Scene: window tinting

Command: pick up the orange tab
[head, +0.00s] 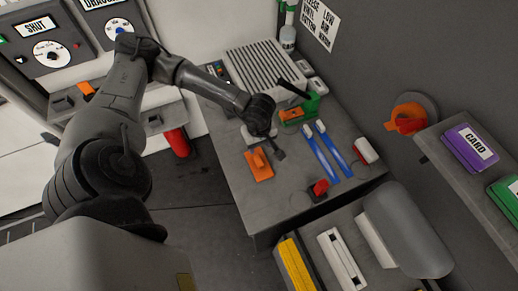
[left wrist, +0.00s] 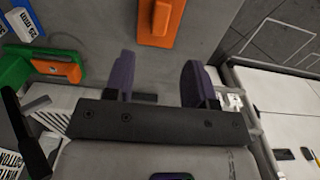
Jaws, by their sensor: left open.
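The orange tab (head: 260,172) lies flat on the grey worktop (head: 240,203), with a raised orange grip on top. In the left wrist view the orange tab (left wrist: 152,40) is at the top centre, beyond the fingertips and cut off by the frame edge. My left gripper (head: 276,151) is just behind and to the right of the tab in the head view, apart from it. In the left wrist view my left gripper (left wrist: 160,75) shows two spread dark fingers with nothing between them. My right gripper is in neither view.
A green holder with an orange piece (head: 292,115) stands behind the gripper. Two blue-and-white tools (head: 325,150) lie to the right, with a red-tipped item (head: 318,188) in front. A ribbed grey panel (head: 262,72) is at the back. Worktop left of the tab is clear.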

